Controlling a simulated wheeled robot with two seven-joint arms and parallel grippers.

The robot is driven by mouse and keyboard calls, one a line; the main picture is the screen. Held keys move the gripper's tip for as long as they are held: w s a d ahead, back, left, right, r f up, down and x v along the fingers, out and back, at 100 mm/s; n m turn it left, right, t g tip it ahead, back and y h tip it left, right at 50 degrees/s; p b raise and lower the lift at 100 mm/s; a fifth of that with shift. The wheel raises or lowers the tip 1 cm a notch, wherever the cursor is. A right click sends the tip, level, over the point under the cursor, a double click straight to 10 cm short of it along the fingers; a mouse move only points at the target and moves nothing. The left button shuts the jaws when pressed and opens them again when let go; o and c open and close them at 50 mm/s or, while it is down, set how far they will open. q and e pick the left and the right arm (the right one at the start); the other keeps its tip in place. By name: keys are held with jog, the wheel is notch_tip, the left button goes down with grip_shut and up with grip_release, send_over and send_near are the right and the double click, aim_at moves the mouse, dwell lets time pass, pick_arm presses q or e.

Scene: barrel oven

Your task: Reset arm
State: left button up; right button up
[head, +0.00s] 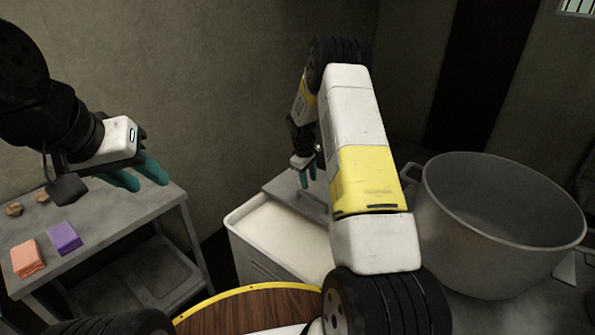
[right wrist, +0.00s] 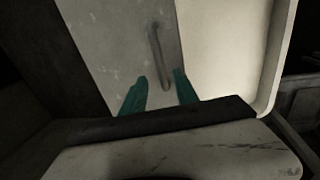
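My left gripper (head: 137,179) hangs in the air at the left, above the back of the grey table. Its two teal fingers are seen at an angle, with a gap between the tips, and hold nothing visible. My right arm reaches forward across the middle of the head view. My right gripper (head: 308,176) is at its far end, small and partly hidden, above the white bin's lid. In the right wrist view its two teal fingers (right wrist: 160,90) stand apart with nothing between them. The lid handle (right wrist: 158,55) lies just ahead of the fingertips.
The white bin (head: 243,262) stands in the middle, its grey lid (head: 290,190) covering only the far part. A large metal pot (head: 480,270) stands at the right. The grey table (head: 110,240) at left holds an orange block (head: 27,258), a purple block (head: 64,237) and small brown lumps.

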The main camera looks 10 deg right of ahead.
jog(key=s+a+r+m+t+y, duration=0.15)
jog(key=s+r, duration=0.45)
jog(key=r, duration=0.7)
jog(key=s+a+r+m+t, duration=0.1)
jog(key=s+a+r+m, duration=0.15)
jog(key=s+r, duration=0.65)
jog(key=s+a+r+m, duration=0.1)
jog(key=s+a+r, duration=0.1)
jog(key=s+r, duration=0.2)
jog(key=s+a+r+m+t+y, duration=0.1)
jog(key=s+r, duration=0.3)
jog(key=s, duration=0.7)
jog(key=s+a+r+m+t+y, duration=0.1)
jog(key=s+a+r, duration=0.2)
jog(key=s, duration=0.5)
jog(key=shift+r, duration=0.45)
jog(key=shift+d+y, duration=0.1)
jog(key=shift+y, duration=0.15)
